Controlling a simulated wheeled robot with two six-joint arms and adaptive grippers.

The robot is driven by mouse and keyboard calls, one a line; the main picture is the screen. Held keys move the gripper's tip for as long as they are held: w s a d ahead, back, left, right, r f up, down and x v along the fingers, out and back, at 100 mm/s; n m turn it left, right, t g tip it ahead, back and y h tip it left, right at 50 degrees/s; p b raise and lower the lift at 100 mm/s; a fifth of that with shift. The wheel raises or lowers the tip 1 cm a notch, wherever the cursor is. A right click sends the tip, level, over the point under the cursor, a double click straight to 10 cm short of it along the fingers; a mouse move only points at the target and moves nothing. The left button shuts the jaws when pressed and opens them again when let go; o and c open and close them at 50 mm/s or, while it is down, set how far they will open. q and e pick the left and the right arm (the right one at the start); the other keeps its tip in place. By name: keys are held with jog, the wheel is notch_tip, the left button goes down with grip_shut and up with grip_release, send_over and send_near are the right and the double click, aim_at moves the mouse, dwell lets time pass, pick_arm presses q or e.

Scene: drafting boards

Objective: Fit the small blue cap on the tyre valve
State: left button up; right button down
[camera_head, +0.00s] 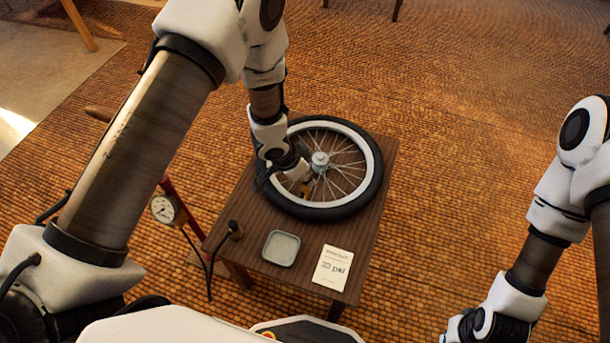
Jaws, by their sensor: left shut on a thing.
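The wheel (375,160), with a black tyre and white sidewall, lies flat on the low wooden table. My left gripper (303,190) is over the wheel's left part, inside the rim among the spokes, pointing down. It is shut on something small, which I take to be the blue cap. The cap itself is hidden, and no blue shows anywhere. I cannot make out the tyre valve clearly. My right gripper (460,329) is low at the bottom edge, off the table to the right; its fingers are not clear.
A small grey tray (281,248) stands empty on the table (234,217), near its front. A white printed card (333,267) lies to its right. A pump with a round gauge (165,209) and dark hose stands left of the table. The woven floor right of the table is clear.

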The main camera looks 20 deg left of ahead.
pick_arm(q)
jog(key=shift+f+b, duration=0.55)
jog(key=shift+f, duration=0.8)
jog(key=o, duration=0.8)
jog(key=shift+c, duration=0.2)
